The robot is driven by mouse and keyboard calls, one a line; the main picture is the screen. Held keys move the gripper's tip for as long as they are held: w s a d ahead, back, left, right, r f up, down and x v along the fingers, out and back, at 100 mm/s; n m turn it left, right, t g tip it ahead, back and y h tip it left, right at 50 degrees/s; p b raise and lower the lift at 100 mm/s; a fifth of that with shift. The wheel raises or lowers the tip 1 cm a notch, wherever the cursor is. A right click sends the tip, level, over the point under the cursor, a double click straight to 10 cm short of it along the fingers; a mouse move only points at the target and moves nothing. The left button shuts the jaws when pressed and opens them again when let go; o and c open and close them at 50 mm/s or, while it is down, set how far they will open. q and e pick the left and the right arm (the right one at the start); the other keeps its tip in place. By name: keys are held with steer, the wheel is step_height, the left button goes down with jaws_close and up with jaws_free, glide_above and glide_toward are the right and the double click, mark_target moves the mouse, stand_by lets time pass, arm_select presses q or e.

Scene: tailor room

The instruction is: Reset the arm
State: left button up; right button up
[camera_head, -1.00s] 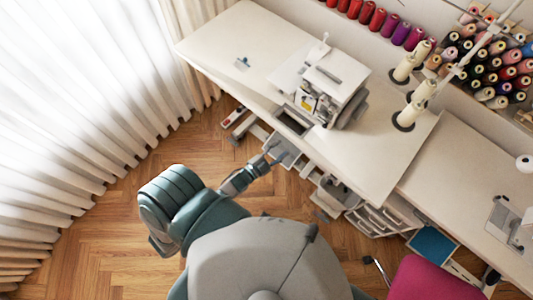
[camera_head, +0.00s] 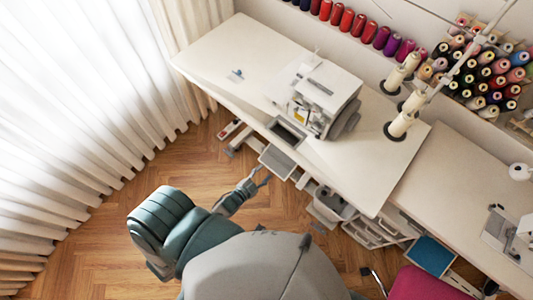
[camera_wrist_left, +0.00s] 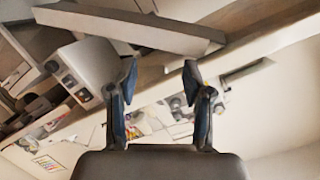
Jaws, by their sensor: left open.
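My left arm (camera_head: 170,225) reaches from the lower left of the head view, over the wooden floor. Its gripper (camera_head: 262,178) is open, in front of and apart from the near edge of the white sewing table (camera_head: 215,60). In the left wrist view, two dark fingers (camera_wrist_left: 160,75) stand apart with nothing between them. The underside of the table seems to fill the background there. My right gripper is in neither view.
A white sewing machine (camera_head: 322,95) and thread cones (camera_head: 402,122) stand on the table. Drawers (camera_head: 370,232) and a pink chair (camera_head: 432,284) are at the lower right. White curtains (camera_head: 70,110) hang at left.

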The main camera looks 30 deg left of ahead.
arm_select(q)
steer(key=s+f+n+g+y, duration=0.1)
steer(key=s+f+n+g, duration=0.15)
steer(key=s+f, duration=0.5)
steer(key=s+f+n+g+y, duration=0.1)
steer(key=s+f+g, duration=0.35)
steer(key=f, duration=0.65)
steer(key=s+f+n+g, duration=0.1)
steer(key=s+f+g, duration=0.1)
steer(key=s, duration=0.5)
steer(key=s+f+n+g, duration=0.1)
steer(key=s+f+g, duration=0.2)
steer(key=s+f, duration=0.2)
steer(key=s+f+n+g+y, duration=0.1)
steer(key=s+f, duration=0.3)
steer(key=s, duration=0.6)
steer(key=shift+s+a+g, duration=0.35)
steer(key=shift+g, duration=0.35)
stand_by(3.2)
